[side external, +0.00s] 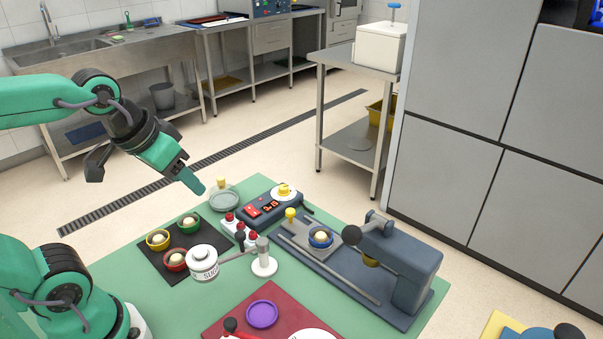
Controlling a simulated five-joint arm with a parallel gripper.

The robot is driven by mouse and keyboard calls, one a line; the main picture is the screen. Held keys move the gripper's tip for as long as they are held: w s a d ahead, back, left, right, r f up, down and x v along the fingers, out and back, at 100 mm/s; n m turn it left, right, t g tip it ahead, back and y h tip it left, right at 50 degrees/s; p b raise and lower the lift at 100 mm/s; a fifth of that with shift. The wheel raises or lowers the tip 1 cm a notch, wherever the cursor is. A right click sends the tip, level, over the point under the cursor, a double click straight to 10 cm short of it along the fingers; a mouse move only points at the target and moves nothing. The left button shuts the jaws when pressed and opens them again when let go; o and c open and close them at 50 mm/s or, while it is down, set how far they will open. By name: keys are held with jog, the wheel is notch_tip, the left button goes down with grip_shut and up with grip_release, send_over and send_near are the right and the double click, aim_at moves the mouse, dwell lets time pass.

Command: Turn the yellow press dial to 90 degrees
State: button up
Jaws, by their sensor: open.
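The yellow dial (284,188) sits on a white disc at the far right end of a dark control box, which has a red lit display (270,206). Its exact angle is too small to read. My gripper (145,177) is open and empty, in the air at the upper left. One green-tipped finger points down and right toward the box; the other is spread out to the left. The gripper is well apart from the dial. A dark blue-grey press (408,262) stands to the right of the box.
A round cup (320,238) sits on the press base near a yellow knob (290,213). Red-topped shakers stand before the box. A white canister (204,262), several small bowls on a dark mat (167,240) and a red mat (225,325) take up the green table's near left and front.

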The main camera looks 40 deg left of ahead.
jog(key=w+a+r+n+g, duration=0.1)
jog(key=w+r+n+g, duration=0.1)
jog(key=w+n, duration=0.5)
jog(key=n+g, duration=0.3)
jog(key=n, duration=0.7)
send_over(283, 187)
notch_tip(283, 187, down, 16)
jog(key=shift+r, duration=0.1)
jog(key=shift+f, duration=3.9)
jog(key=shift+c, duration=0.4)
